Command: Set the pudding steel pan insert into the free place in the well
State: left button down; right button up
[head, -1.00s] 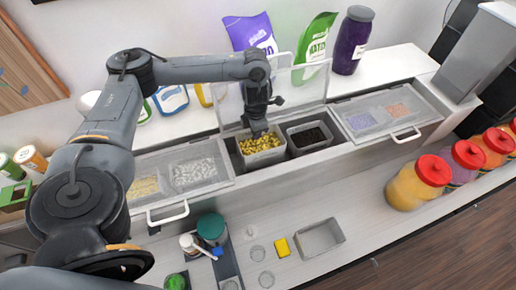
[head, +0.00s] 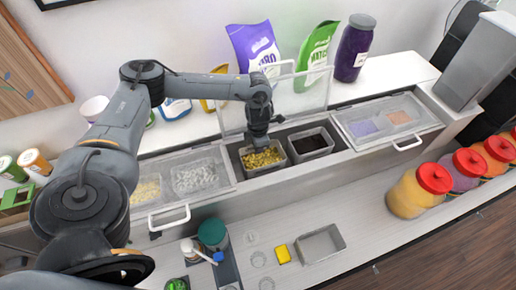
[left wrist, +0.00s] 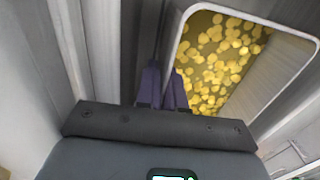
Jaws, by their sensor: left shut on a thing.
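The steel pan insert with yellow pieces (head: 262,161), which I take as the pudding pan, sits in the open middle of the well (head: 232,165), to the left of a pan with dark contents (head: 311,144). Its rim looks about level with the dark pan's. My left gripper (head: 258,146) is shut on the pan's rear rim. In the left wrist view the fingers (left wrist: 164,88) are closed at the rim, with the yellow pieces (left wrist: 215,60) beside them. The pan's underside is hidden, so I cannot tell whether it rests fully. My right gripper is not in view.
A raised clear lid (head: 302,92) stands behind the well. Closed clear lids cover bins at left (head: 180,180) and right (head: 388,120). An empty steel pan (head: 320,243) and a yellow block (head: 279,254) lie on the front counter. Several red-lidded jars (head: 420,190) stand at right.

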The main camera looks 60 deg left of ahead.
pick_arm(q)
jog(key=c, duration=1.5)
grip_release()
jog(key=shift+f, duration=0.1)
jog(key=shift+c, duration=0.2)
jog(key=shift+r, duration=0.4)
notch_tip(320, 180, up, 6)
jog(key=shift+f, duration=0.15)
notch_tip(320, 180, up, 4)
jog(key=p, duration=0.3)
jog(key=shift+r+p, duration=0.75)
jog(key=shift+r, duration=0.15)
